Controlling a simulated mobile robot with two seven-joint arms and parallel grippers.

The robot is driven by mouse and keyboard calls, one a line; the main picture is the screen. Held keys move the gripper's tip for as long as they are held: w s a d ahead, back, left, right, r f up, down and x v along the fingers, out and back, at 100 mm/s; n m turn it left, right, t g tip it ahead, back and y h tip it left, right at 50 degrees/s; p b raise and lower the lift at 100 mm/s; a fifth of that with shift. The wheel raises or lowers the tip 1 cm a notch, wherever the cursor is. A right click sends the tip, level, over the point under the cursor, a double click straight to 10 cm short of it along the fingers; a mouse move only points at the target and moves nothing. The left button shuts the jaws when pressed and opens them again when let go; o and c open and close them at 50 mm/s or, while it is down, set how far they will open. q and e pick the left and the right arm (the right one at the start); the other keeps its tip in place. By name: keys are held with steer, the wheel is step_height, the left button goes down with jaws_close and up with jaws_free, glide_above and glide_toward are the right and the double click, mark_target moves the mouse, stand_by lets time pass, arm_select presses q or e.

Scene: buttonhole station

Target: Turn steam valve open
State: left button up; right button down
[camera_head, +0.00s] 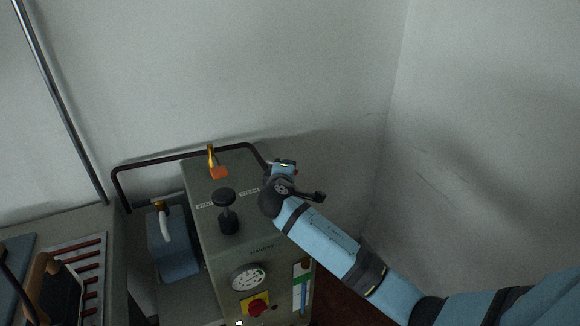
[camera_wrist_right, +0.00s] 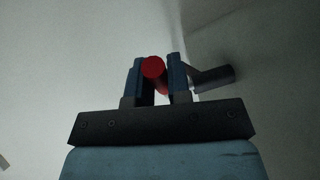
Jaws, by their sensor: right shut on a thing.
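A grey steam unit (camera_head: 240,252) stands at the lower middle of the head view. My right gripper (camera_head: 284,166) is at the right rear edge of its top. In the right wrist view my right gripper (camera_wrist_right: 158,72) is shut on a red round-ended handle (camera_wrist_right: 153,67), which sits between its two blue fingers. I take this handle for the steam valve's. A dark grey cylinder (camera_wrist_right: 213,78) extends to the right, beside the right finger. In the head view my wrist hides the valve, so its angle cannot be told. My left gripper is not in view.
The unit's top carries a black knob (camera_head: 224,197) and an orange-tipped brass fitting (camera_head: 218,172). A dark rail (camera_head: 165,158) runs behind. The front has a gauge (camera_head: 249,277) and a red switch (camera_head: 259,307). A blue container (camera_head: 175,250) stands at left. Walls are close behind.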

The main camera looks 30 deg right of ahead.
steer(key=shift+s+a+m+g+h, duration=0.2)
steer(key=shift+a+m+g+h, duration=0.3)
steer(key=shift+m+g+h, duration=0.5)
steer(key=c, duration=1.1)
jaws_free()
steer(key=b+v, duration=0.1)
steer(key=v, duration=1.2)
steer(key=shift+s+a, duration=0.25)
steer(key=shift+a, duration=0.05)
